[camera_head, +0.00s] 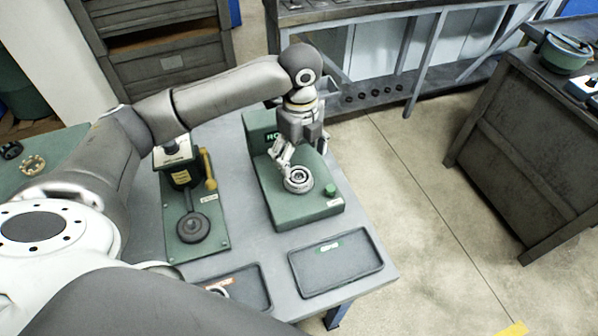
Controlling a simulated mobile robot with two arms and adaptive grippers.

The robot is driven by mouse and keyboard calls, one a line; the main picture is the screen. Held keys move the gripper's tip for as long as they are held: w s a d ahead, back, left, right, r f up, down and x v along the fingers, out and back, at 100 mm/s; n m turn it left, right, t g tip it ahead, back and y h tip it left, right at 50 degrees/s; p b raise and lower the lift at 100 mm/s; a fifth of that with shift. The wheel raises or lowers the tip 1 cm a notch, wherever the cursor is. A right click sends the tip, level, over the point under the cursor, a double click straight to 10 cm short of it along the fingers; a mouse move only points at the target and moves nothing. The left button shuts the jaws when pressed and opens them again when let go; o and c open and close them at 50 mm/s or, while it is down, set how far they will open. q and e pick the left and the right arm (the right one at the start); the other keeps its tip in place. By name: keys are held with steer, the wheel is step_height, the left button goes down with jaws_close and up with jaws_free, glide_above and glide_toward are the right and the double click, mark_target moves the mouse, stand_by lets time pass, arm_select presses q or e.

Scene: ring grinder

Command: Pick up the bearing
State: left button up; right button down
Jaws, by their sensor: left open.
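A round metal ring that looks like the bearing (298,180) sits on top of the green machine (310,212) on the grey table. My left gripper (298,162) points down just above and behind it. Its fingers are spread apart, one at the left edge of the bearing and one to the right and behind. I cannot tell whether a finger touches it. Another pale ring (220,290) shows partly in the red-labelled tray (246,284) at the table's front. My right gripper is not in view.
An empty green-labelled tray (336,263) lies at the table's front right. A green press-like device (193,225) with a yellow handle stands left of the machine. A dark cabinet (530,150) stands at the right, with open floor (425,215) between.

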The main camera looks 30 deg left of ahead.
mark_target(299, 177)
arm_select(q)
steer(key=shift+f, duration=0.55)
steer(key=shift+a+f, duration=0.1)
steer(key=shift+f, duration=0.25)
step_height(299, 177, down, 4)
steer(key=shift+f+p, duration=0.1)
steer(key=shift+p, duration=0.9)
steer(key=shift+f, duration=0.55)
steer(key=shift+a, duration=0.1)
steer(key=shift+c, duration=0.9)
steer(key=c, duration=1.2)
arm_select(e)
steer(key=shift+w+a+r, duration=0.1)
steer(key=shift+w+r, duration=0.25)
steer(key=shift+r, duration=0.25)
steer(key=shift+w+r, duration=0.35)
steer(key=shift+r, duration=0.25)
arm_select(q)
steer(key=shift+r, duration=0.1)
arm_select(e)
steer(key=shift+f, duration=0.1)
